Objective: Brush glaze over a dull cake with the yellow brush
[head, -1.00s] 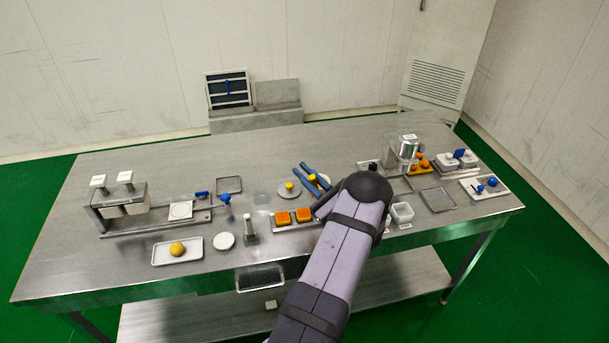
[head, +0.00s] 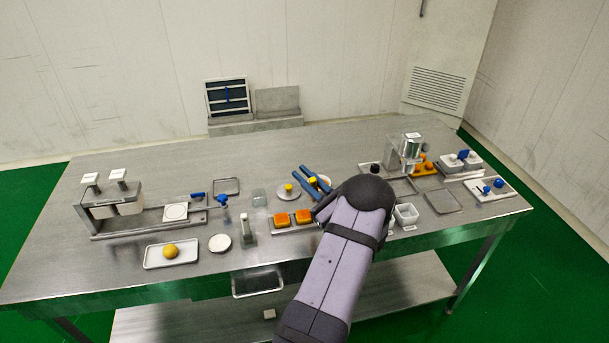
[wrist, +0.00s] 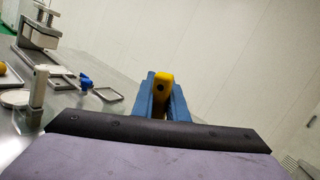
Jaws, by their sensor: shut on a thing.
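My gripper (head: 302,170) is over the middle of the table, its two blue fingers shut on the yellow brush (head: 312,179). In the wrist view, the yellow handle end (wrist: 163,80) shows between the fingers; the bristles are hidden. Two orange square cakes, one on the left (head: 281,220) and one on the right (head: 303,216), sit on a grey tray in front and to the left of my gripper. My arm may hide more of that tray. At this size I cannot tell which cake is dull. A round grey dish with a yellow knob (head: 289,188) stands left of my gripper.
A white tray with a yellow ball (head: 171,251) and a white round plate (head: 220,242) lie at the front left. A small upright grey post (head: 247,224) stands left of the cakes. A press (head: 110,198) and a silver machine (head: 410,150) stand at the sides.

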